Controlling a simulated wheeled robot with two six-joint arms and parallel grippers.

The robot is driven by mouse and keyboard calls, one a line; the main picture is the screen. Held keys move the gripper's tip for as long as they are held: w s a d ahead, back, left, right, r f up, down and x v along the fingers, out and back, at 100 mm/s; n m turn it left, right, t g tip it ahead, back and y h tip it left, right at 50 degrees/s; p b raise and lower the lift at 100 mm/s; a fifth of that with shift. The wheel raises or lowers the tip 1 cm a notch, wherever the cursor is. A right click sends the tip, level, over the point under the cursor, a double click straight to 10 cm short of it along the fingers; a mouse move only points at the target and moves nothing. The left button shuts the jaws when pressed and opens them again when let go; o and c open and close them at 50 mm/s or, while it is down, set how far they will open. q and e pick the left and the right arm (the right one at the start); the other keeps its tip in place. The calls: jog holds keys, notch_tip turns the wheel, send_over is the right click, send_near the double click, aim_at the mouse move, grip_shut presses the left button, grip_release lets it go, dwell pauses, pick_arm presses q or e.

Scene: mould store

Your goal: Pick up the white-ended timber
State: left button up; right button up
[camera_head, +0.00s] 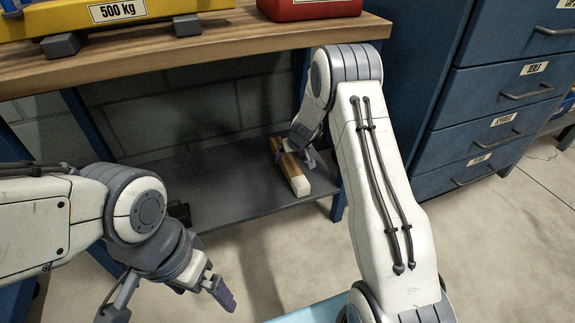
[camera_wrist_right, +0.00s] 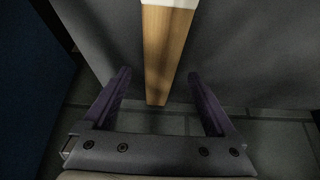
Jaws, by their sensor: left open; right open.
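The white-ended timber (camera_head: 299,184) is a short wooden bar with a white end. It lies on the dark lower shelf under the bench, its white end towards the shelf's front edge. My right gripper (camera_head: 300,158) is over the timber and hides part of it. In the right wrist view the timber (camera_wrist_right: 165,55) runs between the two open fingers of my right gripper (camera_wrist_right: 157,78), with space on both sides. The white end is at the top edge there. My left gripper (camera_head: 168,303) is open and empty, low in front of the shelf, away from the timber.
The dark shelf (camera_head: 230,185) is mostly bare, with the wooden bench top (camera_head: 130,62) above it. A yellow 500 kg item (camera_head: 60,22) and a red box (camera_head: 310,8) stand on the bench. A blue drawer cabinet (camera_head: 480,110) is at the right. Bench legs flank the shelf.

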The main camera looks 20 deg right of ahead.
aim_at(289, 161)
jog(key=x, duration=0.2)
jog(key=b+x, duration=0.1)
jog(key=x, duration=0.1)
jog(key=shift+s+f, duration=0.15)
jog(key=shift+s, duration=0.15)
jog(key=shift+w+f, duration=0.3)
jog(key=shift+f, duration=0.1)
grip_shut()
